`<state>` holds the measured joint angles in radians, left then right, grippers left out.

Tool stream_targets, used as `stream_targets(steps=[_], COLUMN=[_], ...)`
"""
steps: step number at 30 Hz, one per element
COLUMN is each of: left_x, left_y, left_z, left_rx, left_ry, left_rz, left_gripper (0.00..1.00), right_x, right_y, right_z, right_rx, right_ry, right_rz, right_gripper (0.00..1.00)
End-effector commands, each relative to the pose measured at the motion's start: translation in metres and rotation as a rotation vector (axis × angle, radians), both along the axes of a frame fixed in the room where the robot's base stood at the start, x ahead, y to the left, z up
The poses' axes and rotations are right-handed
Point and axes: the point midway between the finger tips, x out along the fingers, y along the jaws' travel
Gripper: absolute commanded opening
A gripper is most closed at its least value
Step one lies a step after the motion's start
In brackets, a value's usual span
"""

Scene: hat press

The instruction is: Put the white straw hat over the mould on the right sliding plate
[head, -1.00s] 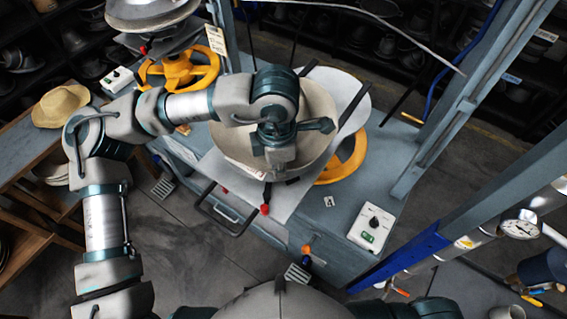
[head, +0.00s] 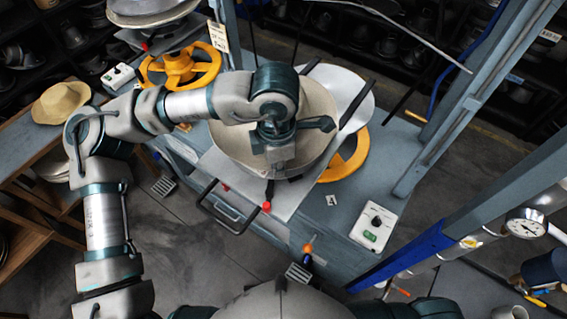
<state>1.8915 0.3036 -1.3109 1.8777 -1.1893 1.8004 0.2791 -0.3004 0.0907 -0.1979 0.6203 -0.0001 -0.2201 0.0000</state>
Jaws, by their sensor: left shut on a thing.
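The white straw hat (head: 232,145) shows as a wide, pale cream round shape over the right sliding plate (head: 222,176). My left gripper (head: 280,165) is above the hat's near part, pointing down, and is shut on it. Its fingertips are mostly hidden by the gripper body. My right gripper is not in view.
A tan straw hat (head: 61,102) lies on the wooden bench at left. Yellow handwheels (head: 180,66) stand by the press. A control box (head: 375,226) sits on the table's right corner. Blue-grey frame posts (head: 455,110) rise at right. A black handle (head: 222,220) projects from the plate's front.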

Motion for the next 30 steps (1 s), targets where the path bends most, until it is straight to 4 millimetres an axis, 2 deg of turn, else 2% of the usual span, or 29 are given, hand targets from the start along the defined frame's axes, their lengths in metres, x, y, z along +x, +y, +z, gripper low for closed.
stream_targets(steps=[5, 13, 29, 30], left_x=[0.0, 0.0, 0.0, 0.0], left_y=[-0.002, -0.006, -0.011, -0.011], left_z=[0.0, -0.001, -0.004, -0.004], left_rx=[0.001, 0.002, 0.0, 0.0], left_ry=[0.0, 0.0, 0.0, 0.0], left_rz=[0.0, 0.001, 0.001, 0.001], left_gripper=[0.0, 0.0, 0.0, 0.13], right_x=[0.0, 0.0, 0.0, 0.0], right_y=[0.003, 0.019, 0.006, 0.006], right_z=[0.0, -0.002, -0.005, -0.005], right_rx=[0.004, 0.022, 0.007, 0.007], right_ry=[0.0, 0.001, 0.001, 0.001], right_rz=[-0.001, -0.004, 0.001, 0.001], right_gripper=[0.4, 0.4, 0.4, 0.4])
